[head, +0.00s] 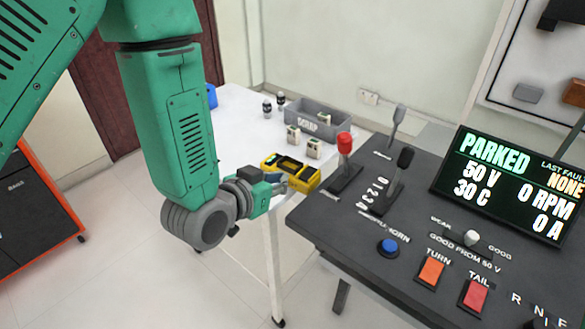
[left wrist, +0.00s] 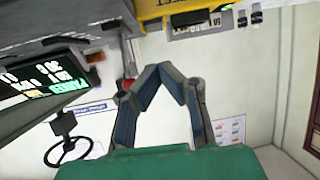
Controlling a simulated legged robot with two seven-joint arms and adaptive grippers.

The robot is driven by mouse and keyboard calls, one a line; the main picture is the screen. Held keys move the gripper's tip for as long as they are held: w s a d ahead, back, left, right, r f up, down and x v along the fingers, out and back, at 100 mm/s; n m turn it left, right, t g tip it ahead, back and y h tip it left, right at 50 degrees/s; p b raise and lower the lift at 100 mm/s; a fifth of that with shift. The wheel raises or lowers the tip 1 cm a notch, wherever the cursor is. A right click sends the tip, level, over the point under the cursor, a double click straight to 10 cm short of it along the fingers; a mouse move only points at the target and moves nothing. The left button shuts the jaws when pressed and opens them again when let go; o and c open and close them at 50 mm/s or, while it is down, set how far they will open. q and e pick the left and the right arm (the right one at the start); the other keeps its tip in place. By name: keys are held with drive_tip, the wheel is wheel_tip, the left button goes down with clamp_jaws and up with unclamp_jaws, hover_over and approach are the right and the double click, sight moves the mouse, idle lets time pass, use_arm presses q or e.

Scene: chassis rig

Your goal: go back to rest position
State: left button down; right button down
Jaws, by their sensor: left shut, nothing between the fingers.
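My left arm comes in from the left in the head view and hangs down past the white table. My left gripper (head: 281,184) is in front of the yellow tray (head: 306,184), near the table's front edge; I cannot tell whether it touches the tray. In the left wrist view the two fingertips (left wrist: 161,70) meet and nothing is between them. My right gripper is in neither view.
The dark control console (head: 345,230) with levers and buttons stands close on the right. Its screen (head: 510,185) reads PARKED. The white table (head: 235,130) also bears a grey bin (head: 340,132) and small parts. An orange-edged cabinet (head: 35,215) stands at left.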

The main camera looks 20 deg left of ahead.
use_arm(q)
drive_tip(key=shift+s+r, duration=0.25)
drive_tip(key=shift+s, duration=0.7)
drive_tip(key=s+a+f+n+g+y, duration=0.1)
drive_tip(key=s+a+f+g, duration=0.15)
drive_tip(key=s+f, duration=0.35)
drive_tip(key=s+a+f+g+y, duration=0.15)
drive_tip(key=s+f+g, duration=0.25)
drive_tip(key=f, duration=0.5)
drive_tip(key=s+a+f+g, duration=0.2)
drive_tip(key=s+f+g, duration=0.1)
drive_tip(key=s, duration=0.5)
drive_tip(key=s+a+f+n+g, duration=0.1)
drive_tip(key=s+a+f+g, duration=0.1)
drive_tip(key=s+f, duration=0.3)
drive_tip(key=s+g, duration=0.1)
drive_tip(key=s, duration=0.2)
drive_tip(key=shift+s+a+f+y, duration=0.2)
drive_tip(key=shift+a+f+y, duration=0.1)
drive_tip(key=shift+a+y, duration=0.1)
